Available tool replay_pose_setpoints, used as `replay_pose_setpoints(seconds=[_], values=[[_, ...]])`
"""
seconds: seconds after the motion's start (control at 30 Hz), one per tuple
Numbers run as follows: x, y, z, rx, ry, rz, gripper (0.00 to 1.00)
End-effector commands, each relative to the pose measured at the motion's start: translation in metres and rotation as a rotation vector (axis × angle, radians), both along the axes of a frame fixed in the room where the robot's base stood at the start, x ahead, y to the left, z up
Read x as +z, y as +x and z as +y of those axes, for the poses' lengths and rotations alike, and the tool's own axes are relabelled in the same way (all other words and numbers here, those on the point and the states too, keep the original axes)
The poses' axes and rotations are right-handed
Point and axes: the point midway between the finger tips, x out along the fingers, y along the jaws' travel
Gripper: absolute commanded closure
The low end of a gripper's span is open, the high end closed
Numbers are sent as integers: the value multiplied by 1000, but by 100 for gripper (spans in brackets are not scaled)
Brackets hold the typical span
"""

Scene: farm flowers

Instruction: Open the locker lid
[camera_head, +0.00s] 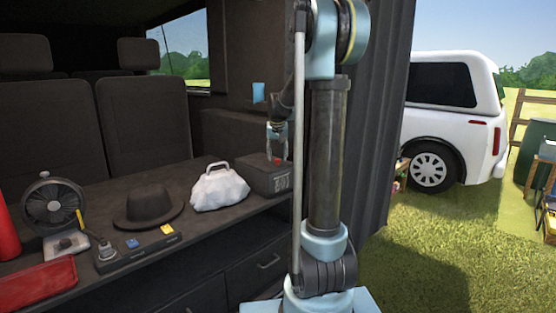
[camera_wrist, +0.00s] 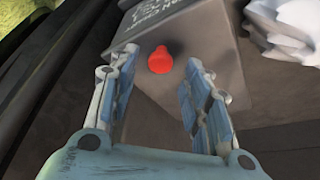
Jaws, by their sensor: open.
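The locker (camera_head: 268,182) is a dark grey box at the right end of the dark counter, with pale markings on its front. Its lid is down. A red knob (camera_wrist: 160,60) stands on the lid; in the head view it is a small red spot close to my gripper. My gripper (camera_head: 277,152) hangs just above the locker, pointing down. In the wrist view my gripper (camera_wrist: 160,77) is open, with one finger on each side of the knob and nothing clearly held. I cannot tell whether a finger touches the knob.
A white bag (camera_head: 219,190) sits just left of the locker. Farther left are a black hat (camera_head: 148,207), a fan (camera_head: 55,205), a black power strip (camera_head: 138,250) and a red box (camera_head: 38,283). A dark wall panel stands right behind my arm.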

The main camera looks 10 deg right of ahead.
Motion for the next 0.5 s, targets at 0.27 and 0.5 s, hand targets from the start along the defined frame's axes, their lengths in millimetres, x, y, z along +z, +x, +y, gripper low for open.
replay_pose_setpoints(seconds=[0.27, 0.5], values=[[-20, 8, -1, 0, 0, 0, 56], [-21, 9, -1, 0, 0, 0, 56]])
